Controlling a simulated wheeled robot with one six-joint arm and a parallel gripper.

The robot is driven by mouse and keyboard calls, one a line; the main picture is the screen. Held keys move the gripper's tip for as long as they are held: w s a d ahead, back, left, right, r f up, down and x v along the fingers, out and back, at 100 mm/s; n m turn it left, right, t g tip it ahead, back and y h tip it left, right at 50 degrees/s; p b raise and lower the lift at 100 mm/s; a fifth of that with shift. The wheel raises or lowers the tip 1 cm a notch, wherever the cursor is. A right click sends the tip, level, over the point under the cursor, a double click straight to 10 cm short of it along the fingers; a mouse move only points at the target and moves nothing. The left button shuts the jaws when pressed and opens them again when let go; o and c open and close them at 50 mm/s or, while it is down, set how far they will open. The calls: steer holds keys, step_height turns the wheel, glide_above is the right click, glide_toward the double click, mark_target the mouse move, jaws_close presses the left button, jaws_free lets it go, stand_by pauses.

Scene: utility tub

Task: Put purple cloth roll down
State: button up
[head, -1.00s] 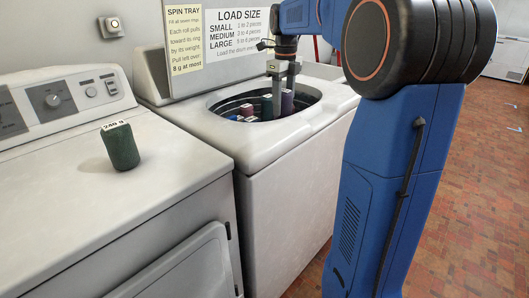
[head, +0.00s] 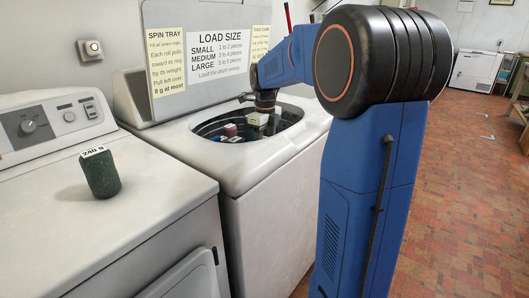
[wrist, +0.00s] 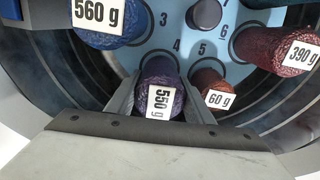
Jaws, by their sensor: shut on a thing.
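The purple cloth roll (wrist: 158,72), labelled 550 g, stands between the two fingers of my gripper (wrist: 160,108) in the wrist view. The fingers are shut on its sides. It is over the blue spin tray (wrist: 180,52), near the numbers 4 and 5. I cannot tell whether its base touches the tray. In the head view my gripper (head: 260,120) reaches down into the open tub (head: 222,118), and the purple roll is mostly hidden there.
Around the purple roll in the wrist view are a blue roll (wrist: 108,36) marked 560 g, a small reddish roll (wrist: 208,80) marked 60 g and a dark red roll (wrist: 262,48) marked 390 g. A green roll (head: 101,176) marked 240 g stands on the left machine.

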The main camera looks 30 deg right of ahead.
steer(key=shift+f, duration=0.2)
steer(key=o, duration=1.5)
steer(key=shift+r, duration=0.1)
step_height(320, 180, up, 12)
steer(key=shift+f, duration=0.1)
steer(key=shift+s, duration=0.1)
